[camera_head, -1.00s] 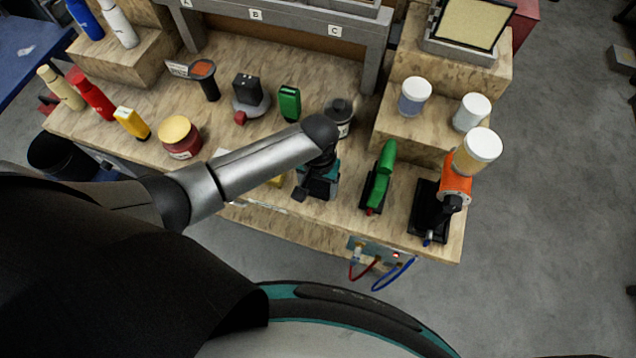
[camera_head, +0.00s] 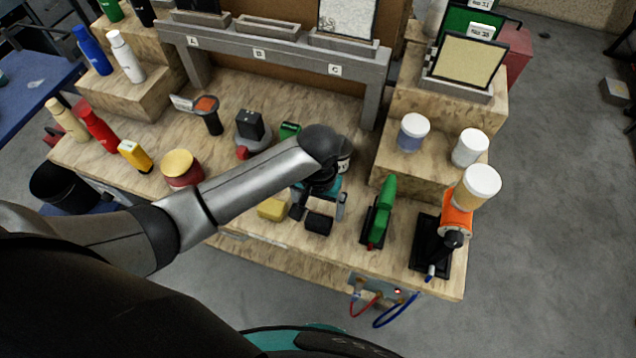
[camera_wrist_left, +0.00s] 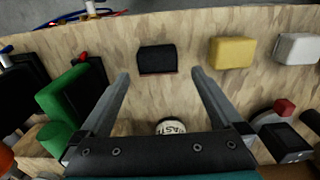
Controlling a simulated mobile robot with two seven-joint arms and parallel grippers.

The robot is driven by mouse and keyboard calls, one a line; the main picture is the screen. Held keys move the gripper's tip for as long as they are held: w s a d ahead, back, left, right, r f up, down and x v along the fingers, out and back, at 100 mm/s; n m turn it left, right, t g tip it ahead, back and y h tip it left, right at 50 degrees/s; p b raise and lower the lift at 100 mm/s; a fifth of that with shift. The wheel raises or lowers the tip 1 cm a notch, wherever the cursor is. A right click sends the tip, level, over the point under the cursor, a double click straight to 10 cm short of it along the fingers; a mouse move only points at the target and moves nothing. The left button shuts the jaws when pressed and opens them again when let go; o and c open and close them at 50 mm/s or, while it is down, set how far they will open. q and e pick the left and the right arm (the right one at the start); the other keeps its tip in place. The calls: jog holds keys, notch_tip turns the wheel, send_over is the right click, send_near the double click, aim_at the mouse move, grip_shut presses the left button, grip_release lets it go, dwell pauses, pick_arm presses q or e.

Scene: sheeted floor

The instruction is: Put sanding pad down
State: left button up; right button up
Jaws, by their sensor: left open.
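The sanding pad, which I take to be the black block with a reddish lower edge, lies on the wooden bench in the left wrist view (camera_wrist_left: 157,59). It also shows in the head view (camera_head: 318,223), near the bench's front edge. My left gripper (camera_wrist_left: 160,74) is open, with its two fingers apart and nothing between them. The pad is just beyond the fingertips and appears apart from them. In the head view my left gripper (camera_head: 319,208) hangs over the bench behind the pad, partly hidden by my arm. My right gripper is not in view.
A yellow block (camera_wrist_left: 232,52) and a white block (camera_wrist_left: 296,48) lie right of the pad in the wrist view. A green tool (camera_head: 383,212) and an orange sprayer (camera_head: 455,217) stand to its right in the head view. A lettered grey rack (camera_head: 283,52) is behind.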

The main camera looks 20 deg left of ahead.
aim_at(318, 218)
pick_arm(q)
notch_tip(318, 218, up, 9)
jog(key=p, duration=0.1)
dwell(0.7)
